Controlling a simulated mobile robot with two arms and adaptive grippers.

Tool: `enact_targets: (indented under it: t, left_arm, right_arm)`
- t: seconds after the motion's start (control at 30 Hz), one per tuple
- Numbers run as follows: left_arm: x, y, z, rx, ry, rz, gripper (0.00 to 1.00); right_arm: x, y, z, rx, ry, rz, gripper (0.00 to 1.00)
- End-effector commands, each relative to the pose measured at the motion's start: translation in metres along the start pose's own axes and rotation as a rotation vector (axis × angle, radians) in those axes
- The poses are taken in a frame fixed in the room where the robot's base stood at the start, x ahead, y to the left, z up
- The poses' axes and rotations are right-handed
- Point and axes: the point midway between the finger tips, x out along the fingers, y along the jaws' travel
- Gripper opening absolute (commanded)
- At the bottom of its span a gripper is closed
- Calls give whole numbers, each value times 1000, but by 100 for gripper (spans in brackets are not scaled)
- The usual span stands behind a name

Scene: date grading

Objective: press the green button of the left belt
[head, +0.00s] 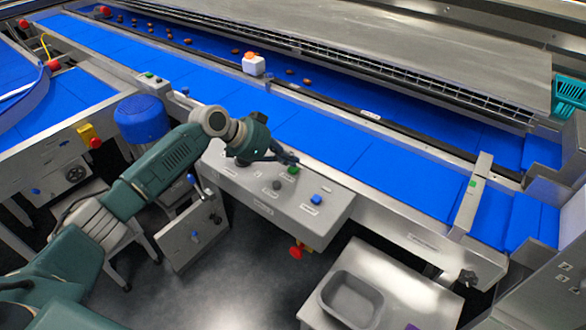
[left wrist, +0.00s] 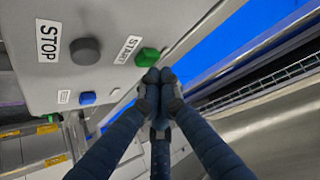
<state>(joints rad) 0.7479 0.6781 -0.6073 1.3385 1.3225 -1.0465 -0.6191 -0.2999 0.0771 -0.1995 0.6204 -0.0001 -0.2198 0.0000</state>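The green button (head: 293,170) sits on the sloped top of a grey control box (head: 325,211) in front of the blue belt. It also shows in the left wrist view (left wrist: 148,57), beside a START label. My left gripper (head: 291,159) is at the button's far side in the head view. In the left wrist view its fingertips (left wrist: 160,76) are together, with nothing between them, close to the button's edge. I cannot tell whether they touch it. My right gripper is not in view.
A dark grey button (left wrist: 86,50) by a STOP label and a blue button (head: 316,199) share the box. A red knob (head: 297,252) hangs below it. The blue belt (head: 330,140) runs behind. A grey tray (head: 351,300) stands at the lower right.

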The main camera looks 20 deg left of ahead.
Motion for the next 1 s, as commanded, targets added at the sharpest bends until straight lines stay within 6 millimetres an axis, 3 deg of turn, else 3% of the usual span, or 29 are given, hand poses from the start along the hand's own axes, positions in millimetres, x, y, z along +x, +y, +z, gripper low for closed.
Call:
enact_targets:
  t: [1.0]
  left_arm:
    - [7,0,7,0,0,0,0]
  right_arm:
    - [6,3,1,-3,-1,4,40]
